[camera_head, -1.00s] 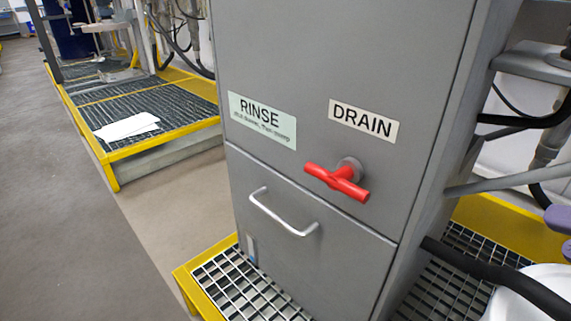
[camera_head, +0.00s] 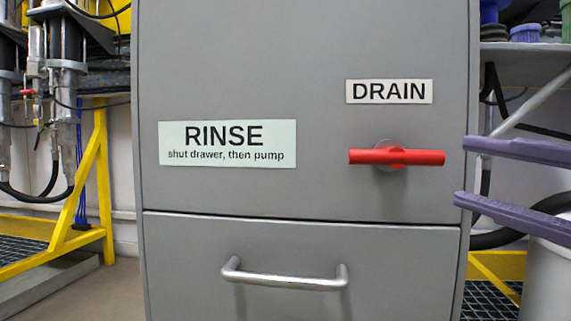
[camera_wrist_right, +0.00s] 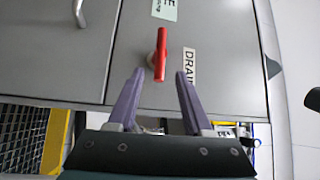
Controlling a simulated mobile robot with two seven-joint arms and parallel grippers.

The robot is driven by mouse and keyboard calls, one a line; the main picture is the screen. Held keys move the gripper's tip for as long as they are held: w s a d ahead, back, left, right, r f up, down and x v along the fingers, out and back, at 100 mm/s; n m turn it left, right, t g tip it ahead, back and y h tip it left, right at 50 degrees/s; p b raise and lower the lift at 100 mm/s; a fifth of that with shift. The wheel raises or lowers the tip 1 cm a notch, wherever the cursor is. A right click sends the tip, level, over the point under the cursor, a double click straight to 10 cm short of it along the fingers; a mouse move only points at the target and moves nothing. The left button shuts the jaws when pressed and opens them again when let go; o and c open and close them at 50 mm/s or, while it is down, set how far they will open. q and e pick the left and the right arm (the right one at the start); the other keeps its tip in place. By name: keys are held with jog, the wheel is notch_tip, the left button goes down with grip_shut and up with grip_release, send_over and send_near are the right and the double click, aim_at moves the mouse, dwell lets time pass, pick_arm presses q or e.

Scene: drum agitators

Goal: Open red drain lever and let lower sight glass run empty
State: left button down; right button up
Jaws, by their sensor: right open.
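The red drain lever (camera_head: 397,157) is a bar lying level on the grey cabinet front, under the DRAIN label (camera_head: 389,91). My right gripper (camera_head: 462,171) has two purple fingers, open and empty, coming in from the right. Its fingertips are just right of the lever's right end, one higher and one lower than the bar. In the right wrist view the lever (camera_wrist_right: 161,55) lies ahead of the gap between the open fingers (camera_wrist_right: 159,74), and no contact shows. The lower sight glass is not in view. My left gripper is not in view.
The RINSE label (camera_head: 227,143) is left of the lever. Below is a closed drawer (camera_head: 200,290) with a metal handle (camera_head: 285,280) that sticks out. Yellow frames (camera_head: 95,170) and hoses stand to the left. A shelf (camera_head: 525,62) and white container (camera_head: 548,275) are at the right.

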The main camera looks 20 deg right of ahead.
aim_at(408, 159)
jog(key=p+x, duration=0.1)
jog(key=x, duration=0.3)
jog(key=p+x, duration=0.1)
jog(key=x, duration=0.3)
jog(key=shift+a+p, duration=0.3)
jog(key=shift+w+a, duration=0.15)
jog(key=shift+w, duration=0.35)
grip_shut()
